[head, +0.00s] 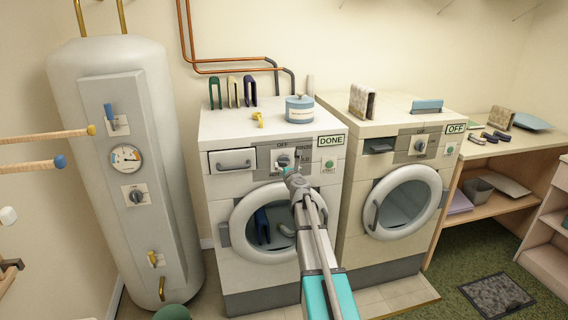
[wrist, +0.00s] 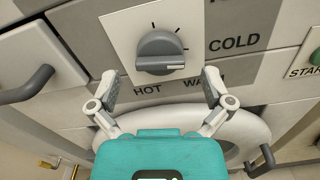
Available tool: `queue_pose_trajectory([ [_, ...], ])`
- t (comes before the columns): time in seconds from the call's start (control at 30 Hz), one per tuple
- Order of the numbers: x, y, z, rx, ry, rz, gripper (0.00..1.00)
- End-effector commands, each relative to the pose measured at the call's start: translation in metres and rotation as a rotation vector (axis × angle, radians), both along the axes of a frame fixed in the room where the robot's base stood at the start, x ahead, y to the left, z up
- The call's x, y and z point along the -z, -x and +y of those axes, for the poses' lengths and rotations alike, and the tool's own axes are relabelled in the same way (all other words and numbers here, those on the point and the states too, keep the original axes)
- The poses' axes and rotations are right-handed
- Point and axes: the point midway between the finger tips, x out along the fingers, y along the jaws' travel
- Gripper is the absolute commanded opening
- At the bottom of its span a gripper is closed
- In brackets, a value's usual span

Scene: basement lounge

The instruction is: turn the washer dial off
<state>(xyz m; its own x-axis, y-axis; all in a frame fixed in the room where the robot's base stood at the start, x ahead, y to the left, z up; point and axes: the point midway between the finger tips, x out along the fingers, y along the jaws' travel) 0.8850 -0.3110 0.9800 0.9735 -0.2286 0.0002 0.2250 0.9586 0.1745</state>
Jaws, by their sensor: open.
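The washer (head: 220,195) is the left of two white front-loading machines, with a DONE sign on its panel. Its dial (head: 283,160) is a dark grey knob on a white plate, with OFF printed above it. In the wrist view the dial (wrist: 160,52) is upper centre, with HOT, WARM and COLD labels around its lower and right sides. The exact setting is hard to tell. My gripper (wrist: 158,84) is open, its fingers spread left and right just below the knob, not around it. In the head view my gripper (head: 291,174) partly covers the panel below the dial.
A drawer handle (wrist: 27,85) is left of the dial, and a green START button (wrist: 315,57) is to its right. The round door (head: 262,222) is below. A second machine (head: 393,185) with an OFF sign stands right; a tank (head: 118,170) stands left.

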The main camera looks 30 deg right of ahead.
Motion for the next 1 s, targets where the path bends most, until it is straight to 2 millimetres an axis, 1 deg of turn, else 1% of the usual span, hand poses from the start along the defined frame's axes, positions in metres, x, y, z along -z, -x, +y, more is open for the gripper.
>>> queue_pose_trajectory([
  [0.03,0.0,-0.009,-0.003,0.0,0.0,0.0,1.0],
  [0.23,0.0,-0.025,-0.006,0.001,0.0,0.0,1.0],
  [0.4,0.0,-0.029,-0.007,0.001,0.0,0.0,1.0],
  [0.67,0.0,-0.029,-0.007,0.001,0.0,0.0,1.0],
  [0.7,0.0,-0.029,-0.007,0.001,0.0,0.0,0.96],
  [0.77,0.0,-0.029,-0.007,0.001,0.0,0.0,0.85],
  [0.8,0.0,-0.029,-0.007,0.001,0.0,0.0,0.78],
  [0.97,0.0,-0.029,-0.007,0.001,0.0,0.0,0.48],
  [1.0,0.0,-0.029,-0.007,0.001,0.0,0.0,0.41],
])
